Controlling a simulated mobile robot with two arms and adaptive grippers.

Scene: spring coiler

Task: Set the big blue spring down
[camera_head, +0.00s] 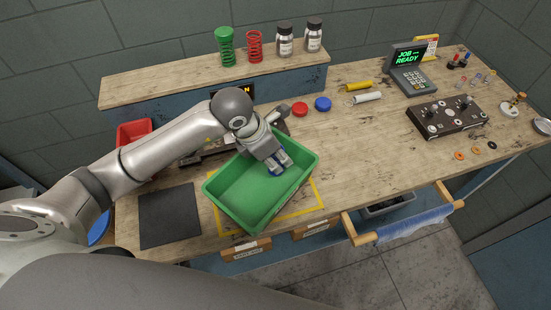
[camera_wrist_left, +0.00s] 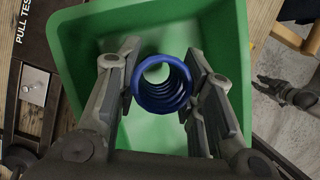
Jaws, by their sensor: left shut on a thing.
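My left gripper (camera_head: 277,164) is shut on the big blue spring (camera_head: 276,172), at the far part of the green bin (camera_head: 226,218). In the left wrist view the blue spring (camera_wrist_left: 162,84) is between the two fingers, its open end facing the camera, with the green bin (camera_wrist_left: 75,45) around and below it. The head view shows little of the spring past the fingers. I cannot tell whether it touches the bin floor. A dark gripper shape, seemingly my right one (camera_wrist_left: 274,90), is small at the right of the wrist view; its jaws are unclear.
The bin stands on a yellow-outlined area, with a dark mat (camera_head: 168,216) on its left. Red (camera_head: 300,109) and blue (camera_head: 323,104) caps lie behind it. Green (camera_head: 225,47) and red (camera_head: 254,47) springs stand on the shelf. A control box (camera_head: 447,118) is at right.

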